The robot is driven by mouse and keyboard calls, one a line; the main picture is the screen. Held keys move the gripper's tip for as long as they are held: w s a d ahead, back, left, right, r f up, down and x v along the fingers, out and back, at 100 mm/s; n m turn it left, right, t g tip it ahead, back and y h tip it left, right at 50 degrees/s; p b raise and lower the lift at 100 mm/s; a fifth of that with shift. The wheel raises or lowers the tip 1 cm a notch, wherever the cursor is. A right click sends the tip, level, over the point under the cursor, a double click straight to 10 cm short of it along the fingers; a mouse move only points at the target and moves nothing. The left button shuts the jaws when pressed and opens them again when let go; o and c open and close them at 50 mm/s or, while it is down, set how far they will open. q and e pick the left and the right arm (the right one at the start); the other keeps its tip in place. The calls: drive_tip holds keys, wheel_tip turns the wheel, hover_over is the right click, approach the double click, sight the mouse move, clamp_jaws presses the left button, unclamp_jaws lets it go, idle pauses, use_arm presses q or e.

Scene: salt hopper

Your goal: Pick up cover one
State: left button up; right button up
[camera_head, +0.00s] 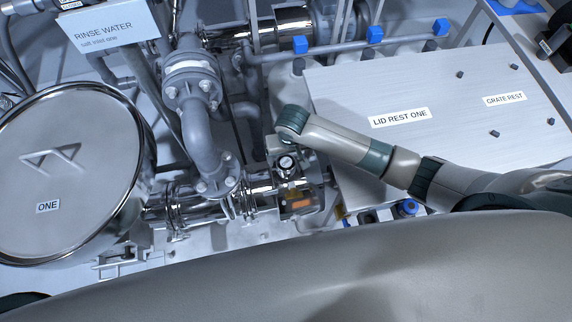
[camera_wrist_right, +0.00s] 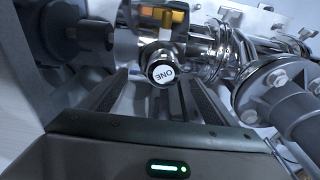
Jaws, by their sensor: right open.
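Cover one (camera_head: 85,185) is a large round grey metal lid at the left of the head view. It has a raised bar handle (camera_head: 48,158) and a "ONE" label, and its left edge is cut off. My right gripper (camera_head: 280,146) is over the pipework to the right of the cover, well apart from it, mostly hidden by its own wrist. In the right wrist view its fingers (camera_wrist_right: 158,84) are open. The cover is not in the wrist view. My left gripper is not in view.
Pipes and a flanged valve (camera_head: 192,85) stand between the cover and my right arm. A flat plate marked "LID REST ONE" (camera_head: 345,95) is bare at the right. A "RINSE WATER" sign (camera_head: 105,28) is at upper left.

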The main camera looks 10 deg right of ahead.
sight(286, 162)
drive_tip(key=shift+f, duration=0.5)
drive_tip(key=shift+w+f, duration=0.1)
drive_tip(key=shift+w+a+f+p, duration=0.15)
drive_tip(key=shift+f+p, duration=0.2)
drive_tip(key=shift+f, duration=0.25)
drive_tip(key=shift+w+a+f+p, duration=0.1)
drive_tip(key=shift+w+f+p, duration=0.05)
drive_tip(key=shift+f, duration=0.8)
drive_tip(key=shift+w+a+f+p, duration=0.1)
drive_tip(key=shift+f+p, duration=0.05)
drive_tip(key=shift+f, duration=0.75)
drive_tip(key=shift+c, duration=0.3)
drive_tip(key=c, duration=1.4)
drive_tip(key=shift+o, duration=0.2)
